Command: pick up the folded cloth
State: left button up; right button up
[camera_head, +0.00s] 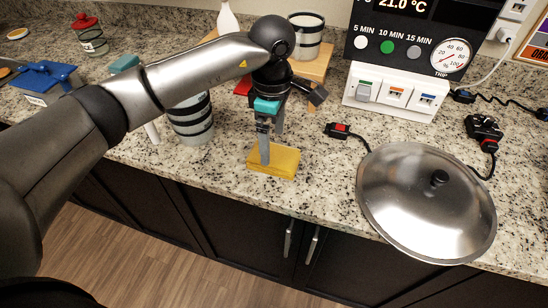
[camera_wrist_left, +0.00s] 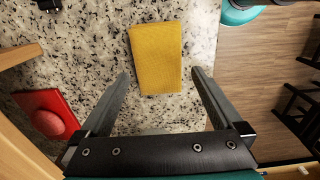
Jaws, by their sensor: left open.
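The folded cloth (camera_head: 277,164) is a yellow, flat rectangle lying on the speckled countertop near its front edge. In the left wrist view the cloth (camera_wrist_left: 156,50) lies ahead of the gripper, roughly between the lines of the two fingers. My left gripper (camera_head: 270,147) points down over the cloth, fingers apart with nothing between them. In the left wrist view the left gripper (camera_wrist_left: 161,74) shows both fingers spread wide. One finger covers part of the cloth in the head view; I cannot tell whether it touches. My right gripper is not in view.
A large steel lid (camera_head: 400,205) lies to the right. A striped canister (camera_head: 193,128) stands to the left. Behind are a wooden stand (camera_head: 316,66), a socket panel (camera_head: 395,92) and a black cable plug (camera_head: 340,130). A red object (camera_wrist_left: 42,105) shows in the wrist view.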

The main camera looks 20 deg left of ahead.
aim_at(274, 154)
pick_arm(q)
jog(key=shift+w+d+f, duration=0.1)
jog(key=shift+f, duration=2.7)
jog(key=c, duration=1.1)
jog(key=shift+r, duration=0.2)
notch_tip(274, 154, up, 20)
jog(key=p, duration=0.1)
jog(key=shift+f, duration=0.15)
